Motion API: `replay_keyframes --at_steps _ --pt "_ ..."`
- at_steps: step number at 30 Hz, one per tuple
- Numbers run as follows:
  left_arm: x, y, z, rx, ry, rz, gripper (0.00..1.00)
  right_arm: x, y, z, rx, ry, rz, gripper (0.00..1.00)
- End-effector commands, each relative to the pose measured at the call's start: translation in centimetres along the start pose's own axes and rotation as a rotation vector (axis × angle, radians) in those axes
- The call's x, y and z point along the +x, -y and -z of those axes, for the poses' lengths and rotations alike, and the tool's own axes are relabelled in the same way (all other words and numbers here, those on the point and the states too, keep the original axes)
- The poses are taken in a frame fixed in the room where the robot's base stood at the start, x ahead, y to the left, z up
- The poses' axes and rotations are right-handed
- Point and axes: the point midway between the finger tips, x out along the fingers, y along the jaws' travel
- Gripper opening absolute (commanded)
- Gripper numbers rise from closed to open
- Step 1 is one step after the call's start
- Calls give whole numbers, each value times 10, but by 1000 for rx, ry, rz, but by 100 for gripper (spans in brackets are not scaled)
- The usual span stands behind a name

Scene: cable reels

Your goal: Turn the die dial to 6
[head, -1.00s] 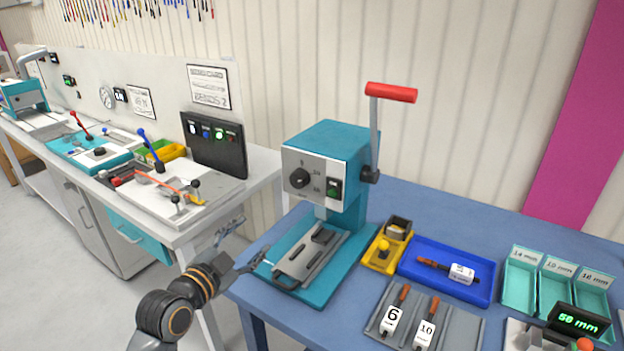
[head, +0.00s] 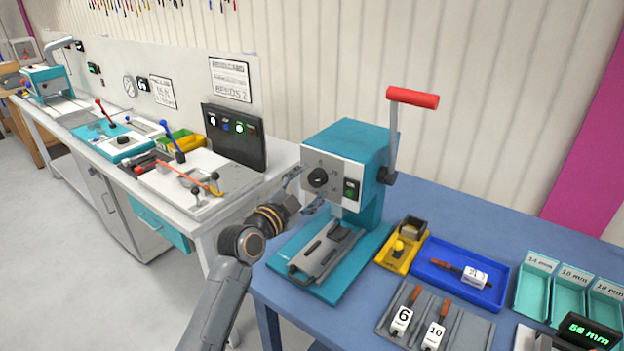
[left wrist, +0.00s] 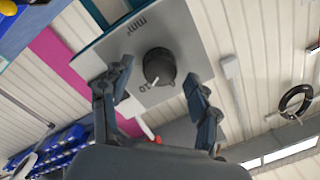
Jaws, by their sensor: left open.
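The die dial (head: 318,178) is a round black knob on the pale front plate of the teal press (head: 345,148). Small marks surround it, too small to read surely in the head view. In the left wrist view the dial (left wrist: 159,66) lies ahead, between my open fingers, with "10" printed on the plate near it. My left gripper (head: 302,193) is open and empty, just in front and left of the plate, apart from the dial. It also shows in the left wrist view (left wrist: 160,92). My right gripper is out of view.
The press has a red-handled lever (head: 412,97) at its right and a green-lit switch (head: 351,190) beside the dial. A yellow holder (head: 392,262), a blue tray (head: 490,292) and a grey rack (head: 455,335) with tools tagged 6 and 10 lie to the right.

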Motion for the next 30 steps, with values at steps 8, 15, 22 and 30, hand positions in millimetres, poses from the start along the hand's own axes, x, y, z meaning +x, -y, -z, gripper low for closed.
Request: replay_keyframes --at_steps 8,15,22,30 --pt "12 0 0 -1 0 0 61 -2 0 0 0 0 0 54" --pt "11 0 0 0 0 0 51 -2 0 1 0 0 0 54" --pt "11 0 0 0 1 0 6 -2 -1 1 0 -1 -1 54" --pt "11 0 0 -22 2 -2 6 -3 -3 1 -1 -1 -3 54"
